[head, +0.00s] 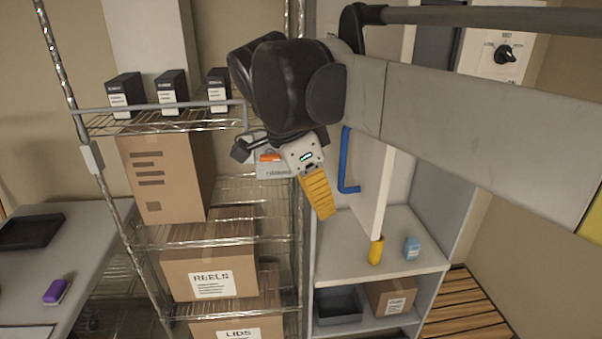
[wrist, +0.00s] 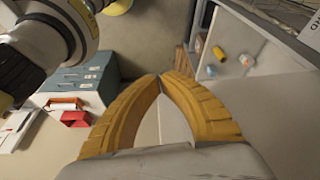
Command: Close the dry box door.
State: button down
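The dry box appears to be the pale cabinet (head: 440,262) at right of centre in the head view. A white panel (head: 385,190), seen nearly edge-on, stands out from it and looks like its door, open. A blue bar handle (head: 346,170) is on the panel's left side. My arm hides the upper part of the panel. My gripper (head: 322,205) has yellow ribbed fingers and hangs left of the handle, seemingly apart from it. In the wrist view its fingertips (wrist: 160,77) meet with nothing held. I cannot identify the door surely in the wrist view.
A wire rack (head: 150,240) with cartons stands left of the cabinet. A yellow item (head: 376,252) and a blue item (head: 412,247) sit on the cabinet shelf. A table (head: 85,262) is at far left. A slatted wooden surface (head: 465,312) lies at right.

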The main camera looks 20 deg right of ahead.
jog(key=s+d+f+m+p, duration=0.1)
jog(key=d+f+p, duration=0.2)
jog(key=d+f, duration=0.4)
jog(key=shift+d+p, duration=0.15)
jog(key=shift+p, duration=0.15)
jog(key=shift+s, duration=0.1)
dwell(0.4)
